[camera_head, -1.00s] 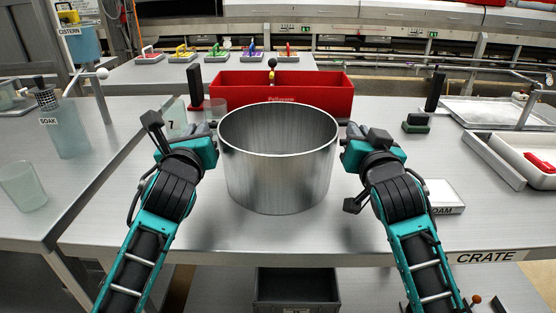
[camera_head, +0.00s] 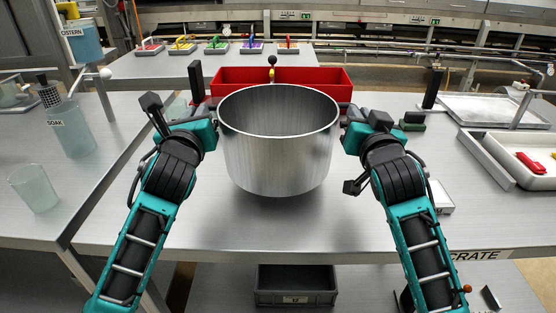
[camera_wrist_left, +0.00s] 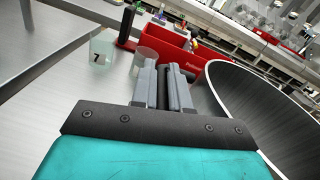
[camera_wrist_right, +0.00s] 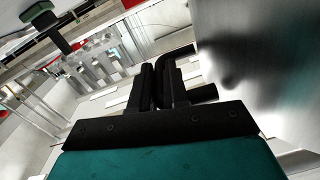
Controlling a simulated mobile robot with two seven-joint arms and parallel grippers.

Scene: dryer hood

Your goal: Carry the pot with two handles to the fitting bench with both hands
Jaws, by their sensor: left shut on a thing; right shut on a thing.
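The pot (camera_head: 278,150) is a large, empty steel vessel in the middle of the head view. It is upright and appears held above the bench, with a soft shadow beneath it. My left gripper (camera_head: 212,124) is shut at the pot's left side, where the handle is mostly hidden. In the left wrist view its fingers (camera_wrist_left: 163,88) are together beside the pot wall (camera_wrist_left: 262,110). My right gripper (camera_head: 346,124) is shut at the right side. In the right wrist view its fingers (camera_wrist_right: 170,88) close on a dark handle (camera_wrist_right: 180,52) next to the pot wall (camera_wrist_right: 250,60).
A red bin (camera_head: 240,80) stands behind the pot. A white tray (camera_head: 500,160) with a red item is at the right. A side table at the left bears a glass beaker (camera_head: 34,187) and a SOAK jar (camera_head: 72,130). A grey crate (camera_head: 295,298) sits below the bench.

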